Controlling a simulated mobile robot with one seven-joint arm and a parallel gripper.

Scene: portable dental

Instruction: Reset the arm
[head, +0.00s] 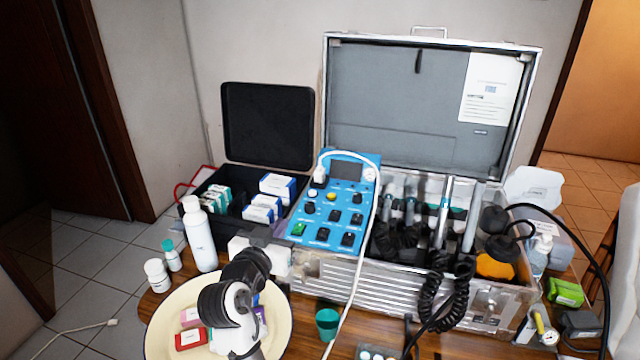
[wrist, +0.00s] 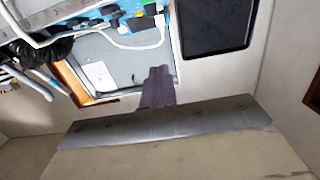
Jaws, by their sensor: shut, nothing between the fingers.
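My gripper (wrist: 158,74) shows in the wrist view as dark, closed fingers with nothing between them. Past the fingertips in that view are the open metal case and the blue control panel (wrist: 142,22), seen turned over. In the head view my black-and-white arm rises at the bottom, over a cream round tray (head: 163,322). The fingertips cannot be made out clearly there.
On the wooden table stand an open metal case (head: 430,95) with handpieces and coiled cords, a black case (head: 268,125) with boxes, a white bottle (head: 199,235) and a green cup (head: 327,324). A white hose crosses the panel. Little table is bare.

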